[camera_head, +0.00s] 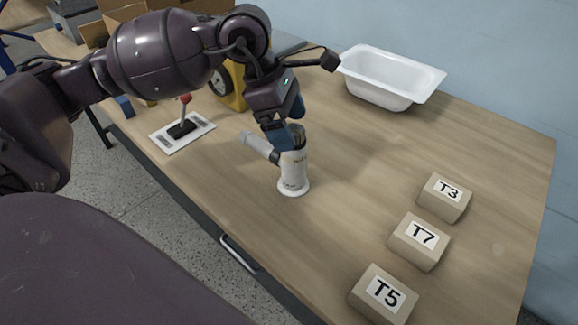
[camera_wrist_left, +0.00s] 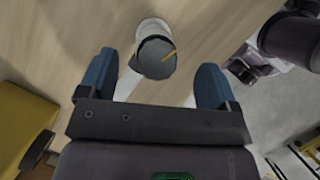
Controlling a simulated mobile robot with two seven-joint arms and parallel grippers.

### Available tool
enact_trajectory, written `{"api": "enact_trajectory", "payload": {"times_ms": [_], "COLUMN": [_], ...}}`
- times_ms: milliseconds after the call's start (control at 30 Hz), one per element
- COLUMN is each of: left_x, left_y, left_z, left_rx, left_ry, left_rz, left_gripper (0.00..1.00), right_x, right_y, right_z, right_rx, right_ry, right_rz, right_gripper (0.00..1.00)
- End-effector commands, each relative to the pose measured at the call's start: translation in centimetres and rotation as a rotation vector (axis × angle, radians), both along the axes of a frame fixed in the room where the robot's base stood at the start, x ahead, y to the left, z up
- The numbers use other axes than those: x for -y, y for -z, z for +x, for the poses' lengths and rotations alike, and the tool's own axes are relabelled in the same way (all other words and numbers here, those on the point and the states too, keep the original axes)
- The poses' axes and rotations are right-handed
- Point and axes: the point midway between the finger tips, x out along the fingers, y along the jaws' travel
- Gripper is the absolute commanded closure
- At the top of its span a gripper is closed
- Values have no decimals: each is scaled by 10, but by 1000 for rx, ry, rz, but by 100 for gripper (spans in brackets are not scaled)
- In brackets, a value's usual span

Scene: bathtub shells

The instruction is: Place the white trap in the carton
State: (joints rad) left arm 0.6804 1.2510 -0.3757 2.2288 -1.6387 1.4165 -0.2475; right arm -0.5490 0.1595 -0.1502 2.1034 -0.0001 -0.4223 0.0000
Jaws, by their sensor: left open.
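The white trap (camera_head: 294,175) stands upright on the wooden table, with a side pipe pointing left and a dark open top. It also shows in the left wrist view (camera_wrist_left: 153,38), its dark round top between the fingertips. My left gripper (camera_head: 286,138) is open at the trap's upper part, its blue fingers pointing down around it. In the wrist view (camera_wrist_left: 156,62) there are gaps between the fingers and the trap's top. The brown carton (camera_head: 122,12) stands open at the table's far left, partly hidden behind my left arm. My right gripper is not in view.
Boxes labelled T3 (camera_head: 444,200), T7 (camera_head: 418,243) and T5 (camera_head: 384,295) stand at the right. A white tub (camera_head: 385,78) lies at the back. A red-handled lever on a white plate (camera_head: 183,133) and a yellow device (camera_head: 233,92) stand left of the trap.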

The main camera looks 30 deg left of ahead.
Motion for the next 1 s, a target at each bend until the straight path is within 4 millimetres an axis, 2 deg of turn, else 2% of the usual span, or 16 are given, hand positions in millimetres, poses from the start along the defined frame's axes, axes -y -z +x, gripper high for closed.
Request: {"api": "enact_trajectory", "payload": {"times_ms": [100, 233, 567, 667, 1000], "left_x": [6, 11, 13, 13, 13], "left_y": [20, 33, 38, 38, 38], "left_z": [4, 6, 7, 7, 7], "left_rx": [-8, -7, -2, -2, -3], "left_ry": [1, 1, 0, 0, 0], "left_rz": [-3, -3, -1, -1, -1], "left_gripper": [16, 16, 16, 28, 80], "right_x": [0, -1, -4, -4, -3], "right_y": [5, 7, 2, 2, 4], "right_z": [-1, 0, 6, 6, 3], "right_rx": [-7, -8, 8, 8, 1], "right_ry": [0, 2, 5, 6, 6], "right_rz": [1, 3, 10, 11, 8], "right_gripper": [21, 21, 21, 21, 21]}}
